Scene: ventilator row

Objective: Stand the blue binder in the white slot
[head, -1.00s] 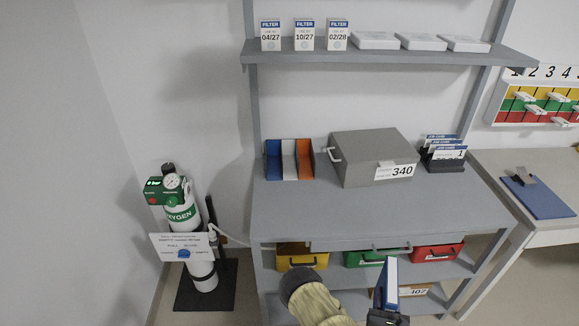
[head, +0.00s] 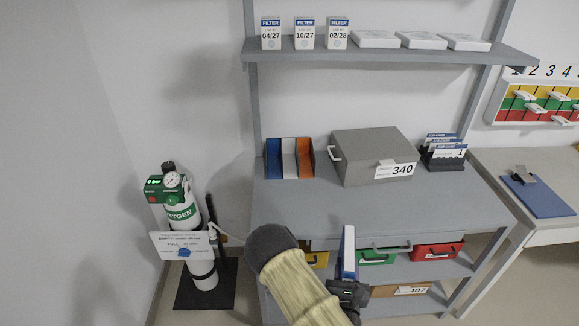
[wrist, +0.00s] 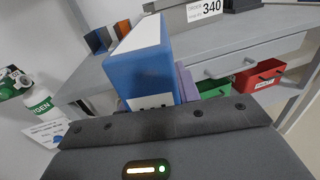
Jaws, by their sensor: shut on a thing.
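The blue binder (head: 348,252) with white page edges stands upright in my gripper (head: 347,288), in front of the grey workbench's front edge. In the wrist view the binder (wrist: 140,72) rises beyond the dark gripper body (wrist: 160,140), which hides its lower end. My gripper is shut on it; the fingertips are mostly hidden. The white slot (head: 288,158) is the middle compartment of the sorter at the back left of the bench, between a blue slot (head: 273,159) and an orange slot (head: 305,158). The white slot looks empty. The binder is apart from the sorter, to its right and nearer.
A grey box marked 340 (head: 372,158) stands right of the sorter, with a card holder (head: 443,154) beyond it. The bench top (head: 300,208) in front of the sorter is clear. A shelf (head: 390,53) hangs above. An oxygen cylinder (head: 183,213) stands at left.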

